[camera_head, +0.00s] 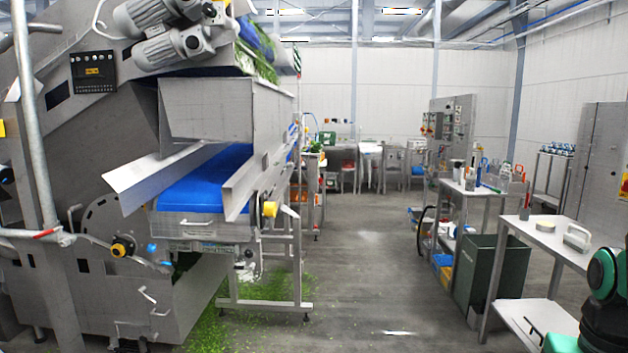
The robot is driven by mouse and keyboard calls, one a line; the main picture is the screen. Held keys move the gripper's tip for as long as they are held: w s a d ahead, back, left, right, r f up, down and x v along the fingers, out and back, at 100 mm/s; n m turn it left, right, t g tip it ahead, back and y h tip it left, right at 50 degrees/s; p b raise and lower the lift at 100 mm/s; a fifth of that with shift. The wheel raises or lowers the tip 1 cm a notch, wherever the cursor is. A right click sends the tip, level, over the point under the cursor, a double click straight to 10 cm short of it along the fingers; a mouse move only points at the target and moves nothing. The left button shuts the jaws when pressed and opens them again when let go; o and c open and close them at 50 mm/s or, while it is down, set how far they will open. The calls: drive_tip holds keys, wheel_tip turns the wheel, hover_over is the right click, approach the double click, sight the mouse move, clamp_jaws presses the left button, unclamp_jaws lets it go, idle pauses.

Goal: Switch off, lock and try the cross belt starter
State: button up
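A grey upright panel (462,135) with several small coloured controls stands at the back right, behind a bench. It may carry the cross belt starter, but it is too small to read labels or switch positions. A black control box (93,72) is on the side of the large machine at left. A blue belt (205,178) runs under a steel chute; I cannot tell if it moves. No lock or tag can be made out. Part of my arm (605,290) shows at the lower right edge. My gripper is out of view.
The large steel machine (70,150) fills the left, with green scraps (215,325) on the floor beside it. The central aisle (365,260) is clear. Steel tables (545,238), a dark green bin (490,272) and a bench (470,188) line the right.

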drive_tip(key=shift+c, duration=0.3)
clamp_jaws()
idle(1.3)
